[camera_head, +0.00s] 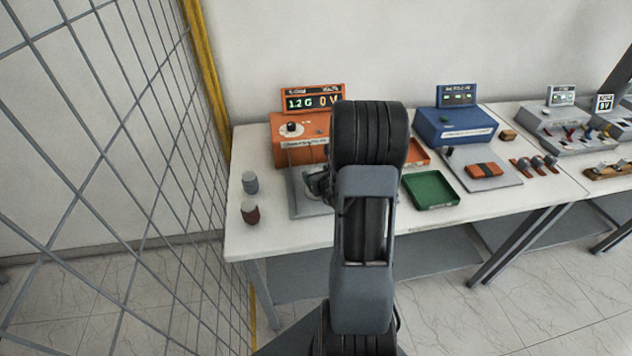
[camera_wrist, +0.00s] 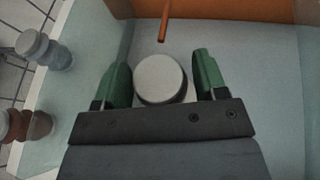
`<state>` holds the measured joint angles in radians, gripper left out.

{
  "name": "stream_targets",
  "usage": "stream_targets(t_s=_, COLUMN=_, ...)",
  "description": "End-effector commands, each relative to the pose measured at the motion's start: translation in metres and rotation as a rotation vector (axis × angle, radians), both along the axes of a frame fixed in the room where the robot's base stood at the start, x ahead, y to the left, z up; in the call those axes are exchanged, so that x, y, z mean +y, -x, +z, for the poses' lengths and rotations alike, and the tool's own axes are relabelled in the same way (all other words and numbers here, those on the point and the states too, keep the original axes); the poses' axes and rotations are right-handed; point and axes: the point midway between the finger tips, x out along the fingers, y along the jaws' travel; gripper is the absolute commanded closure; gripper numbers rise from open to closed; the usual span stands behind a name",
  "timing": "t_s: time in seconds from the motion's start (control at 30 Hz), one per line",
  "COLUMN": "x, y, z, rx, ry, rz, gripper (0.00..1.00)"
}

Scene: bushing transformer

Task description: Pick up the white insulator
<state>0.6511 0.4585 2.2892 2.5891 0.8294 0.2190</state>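The white insulator (camera_wrist: 161,79) shows in the wrist view as a pale round top seen from above. It lies between the two green fingers of my gripper (camera_wrist: 162,68). The fingers stand apart on either side of it, with a small gap at the right finger; at the left finger I cannot tell whether they touch. In the head view my arm hides the white insulator and most of the gripper.
A grey-blue insulator (camera_head: 250,182) and a dark red one (camera_head: 250,212) stand at the table's left edge. An orange device (camera_head: 292,130) is behind, with a rod (camera_wrist: 164,24) projecting near the gripper. A green tray (camera_head: 431,190) lies to the right. A wire fence (camera_head: 120,150) borders the left.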

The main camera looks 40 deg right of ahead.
Motion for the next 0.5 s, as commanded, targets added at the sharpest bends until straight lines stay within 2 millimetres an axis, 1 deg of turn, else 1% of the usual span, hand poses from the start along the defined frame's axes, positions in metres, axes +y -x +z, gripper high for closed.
stream_targets(t_s=0.03, x=0.0005, y=-0.0001, z=0.0001, rx=0.0, ry=0.0, rz=0.001, gripper=0.39)
stream_targets(t_s=0.4, x=0.0019, y=-0.0008, z=0.0001, rx=0.0, ry=0.0, rz=0.004, gripper=0.75)
stream_targets(t_s=0.43, x=0.0018, y=-0.001, z=0.0007, rx=-0.002, ry=0.001, rz=0.004, gripper=0.76)
stream_targets(t_s=0.47, x=0.0018, y=-0.0011, z=0.0007, rx=-0.002, ry=0.001, rz=0.004, gripper=0.81)
stream_targets(t_s=0.5, x=0.0019, y=-0.0012, z=0.0007, rx=-0.001, ry=0.001, rz=0.004, gripper=0.81)
